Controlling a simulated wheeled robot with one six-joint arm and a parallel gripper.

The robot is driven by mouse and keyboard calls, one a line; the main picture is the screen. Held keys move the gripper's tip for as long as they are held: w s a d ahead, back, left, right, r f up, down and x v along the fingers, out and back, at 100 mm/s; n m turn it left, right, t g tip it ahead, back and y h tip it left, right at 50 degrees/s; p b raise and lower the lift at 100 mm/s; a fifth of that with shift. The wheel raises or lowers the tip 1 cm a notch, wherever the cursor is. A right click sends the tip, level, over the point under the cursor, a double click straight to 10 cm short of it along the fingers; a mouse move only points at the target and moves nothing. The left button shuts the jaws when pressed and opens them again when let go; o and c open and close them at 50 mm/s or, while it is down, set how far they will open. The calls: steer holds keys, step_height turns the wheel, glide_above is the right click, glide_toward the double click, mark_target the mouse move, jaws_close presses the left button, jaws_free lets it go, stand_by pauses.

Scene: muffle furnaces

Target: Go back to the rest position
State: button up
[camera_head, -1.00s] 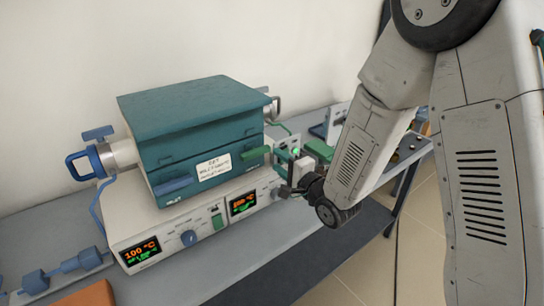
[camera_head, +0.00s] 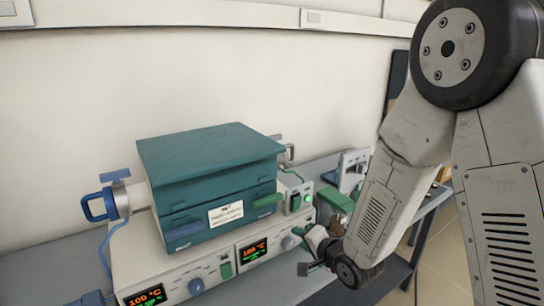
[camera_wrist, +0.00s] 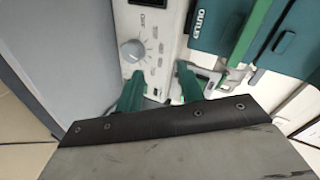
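The muffle furnace is a teal box (camera_head: 215,165) on a white control base with two lit displays (camera_head: 258,250) reading 100 °C. Its lid looks shut. My gripper (camera_head: 318,252) is at the right front of the base, partly hidden by its own wrist. In the wrist view its two green fingers (camera_wrist: 158,90) are apart with nothing between them. Beyond them are the white panel, a round knob (camera_wrist: 132,50) and the teal body (camera_wrist: 215,25) with a green handle (camera_wrist: 255,32). I cannot tell whether the fingers touch the panel.
A blue-handled fitting (camera_head: 108,203) sticks out at the furnace's left. A small white box with a green light (camera_head: 297,195) and another white device (camera_head: 352,168) stand to the right on the grey bench (camera_head: 60,262). Floor shows beyond the bench's right end.

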steer(key=s+d+r+n+g+h, duration=0.3)
steer(key=s+d+n+g+h, duration=0.4)
steer(key=s+d, duration=0.55)
steer(key=s+d+r+n+g, duration=0.1)
steer(key=s+d+r+g, duration=0.2)
steer(key=s+r, duration=1.4)
steer(key=s, duration=0.3)
steer(key=shift+d+r+n+y, duration=0.2)
steer(key=shift+d+n+y, duration=0.1)
steer(key=shift+y, duration=0.1)
steer(key=shift+s+g, duration=0.1)
steer(key=shift+g, duration=0.2)
